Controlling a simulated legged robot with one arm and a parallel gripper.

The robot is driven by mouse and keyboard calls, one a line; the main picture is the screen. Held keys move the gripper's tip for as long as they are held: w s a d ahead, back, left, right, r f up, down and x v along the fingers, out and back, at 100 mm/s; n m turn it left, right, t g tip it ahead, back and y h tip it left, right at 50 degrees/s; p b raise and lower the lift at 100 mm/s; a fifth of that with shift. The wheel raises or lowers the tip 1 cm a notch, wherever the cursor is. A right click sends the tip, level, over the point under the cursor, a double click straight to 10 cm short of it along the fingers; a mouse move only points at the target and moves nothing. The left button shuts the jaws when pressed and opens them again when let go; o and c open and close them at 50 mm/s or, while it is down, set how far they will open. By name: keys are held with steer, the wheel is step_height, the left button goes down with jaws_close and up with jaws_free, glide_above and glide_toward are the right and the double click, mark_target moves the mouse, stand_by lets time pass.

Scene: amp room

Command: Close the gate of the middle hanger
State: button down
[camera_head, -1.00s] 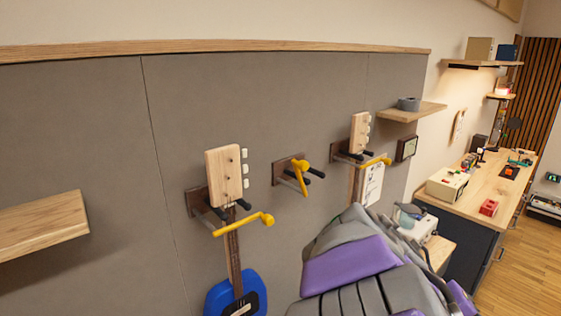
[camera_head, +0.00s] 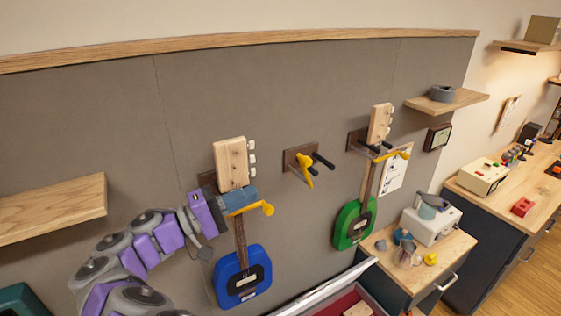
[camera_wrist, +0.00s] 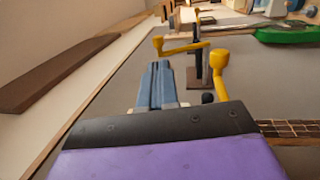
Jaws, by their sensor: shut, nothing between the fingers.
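The middle hanger (camera_head: 300,160) is on the grey wall panel, with dark prongs and no guitar. Its yellow gate (camera_head: 306,177) hangs down from one prong, leaving the prong ends unbridged. My gripper (camera_head: 240,199) is shut and empty, left of and lower than the middle hanger in the head view, close to the left hanger's yellow gate (camera_head: 252,209). Whether they touch I cannot tell. In the wrist view my fingers (camera_wrist: 156,84) are together; a yellow knob (camera_wrist: 220,60) is just right of them. A yellow bar (camera_wrist: 182,48) lies beyond, apparently the middle hanger's gate.
A blue guitar (camera_head: 240,278) hangs under my gripper and a green guitar (camera_head: 354,222) hangs on the right hanger. Wooden shelves stick out at left (camera_head: 50,208) and right (camera_head: 445,101). An open case (camera_head: 340,297) is below. The panel between left and middle hangers is clear.

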mark_target(302, 163)
steer(key=shift+s+a+f+n+t, duration=0.15)
steer(key=shift+a+t, duration=0.1)
steer(key=shift+a, duration=0.25)
steer(key=shift+s+a+n+t, duration=0.15)
steer(key=shift+a+t, duration=0.1)
steer(key=shift+a, duration=0.25)
steer(key=shift+a, duration=0.1)
steer(key=shift+w, duration=0.1)
steer(key=p+x, duration=0.1)
steer(key=x, duration=1.3)
steer(key=shift+f, duration=0.25)
steer(key=shift+r, duration=0.1)
